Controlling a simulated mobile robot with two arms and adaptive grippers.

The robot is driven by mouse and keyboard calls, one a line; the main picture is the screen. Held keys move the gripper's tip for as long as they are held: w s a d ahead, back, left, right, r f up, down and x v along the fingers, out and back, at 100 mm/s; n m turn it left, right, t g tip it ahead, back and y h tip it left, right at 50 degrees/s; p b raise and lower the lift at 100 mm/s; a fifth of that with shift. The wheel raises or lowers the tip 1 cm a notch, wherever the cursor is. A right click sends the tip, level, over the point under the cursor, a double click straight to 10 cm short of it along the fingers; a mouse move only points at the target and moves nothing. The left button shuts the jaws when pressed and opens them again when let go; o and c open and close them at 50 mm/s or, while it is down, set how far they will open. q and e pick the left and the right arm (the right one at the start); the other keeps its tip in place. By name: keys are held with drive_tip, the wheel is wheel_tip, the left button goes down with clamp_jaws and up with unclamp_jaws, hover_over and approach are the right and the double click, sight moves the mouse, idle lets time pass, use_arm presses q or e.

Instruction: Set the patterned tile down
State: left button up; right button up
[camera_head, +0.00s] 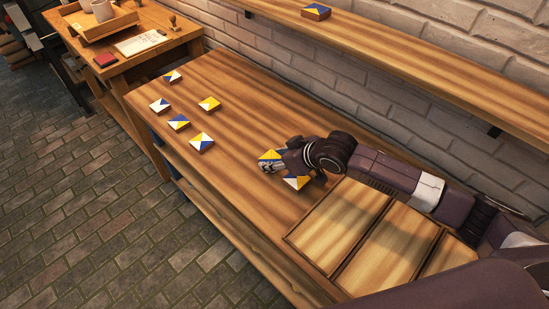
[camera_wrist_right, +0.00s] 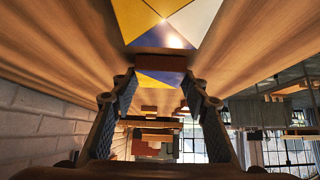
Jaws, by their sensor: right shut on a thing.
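My right gripper (camera_head: 266,166) reaches in from the right, low over the wooden workbench (camera_head: 240,100), its fingers pointing left. It is shut on a patterned tile (camera_head: 268,155) with yellow and blue triangles. In the wrist view this tile (camera_wrist_right: 160,78) sits between the two fingers. Whether it touches the bench I cannot tell. Another tile (camera_head: 297,183), with yellow, white and blue triangles, lies under the gripper, partly hidden; it fills the top of the wrist view (camera_wrist_right: 165,18). My left gripper is out of view.
Several patterned tiles lie apart on the bench's left part, one of them yellow (camera_head: 209,103). An empty framed wooden tray (camera_head: 318,262) is at the right. A wall shelf (camera_head: 400,62) holds one tile (camera_head: 316,12). A side table (camera_head: 150,50) stands at upper left. The bench's middle is clear.

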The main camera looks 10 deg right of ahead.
drive_tip(key=o, duration=1.2)
drive_tip(key=shift+f, duration=0.1)
drive_tip(key=shift+r, duration=0.2)
drive_tip(key=v, duration=1.2)
drive_tip(key=shift+s+f, duration=0.1)
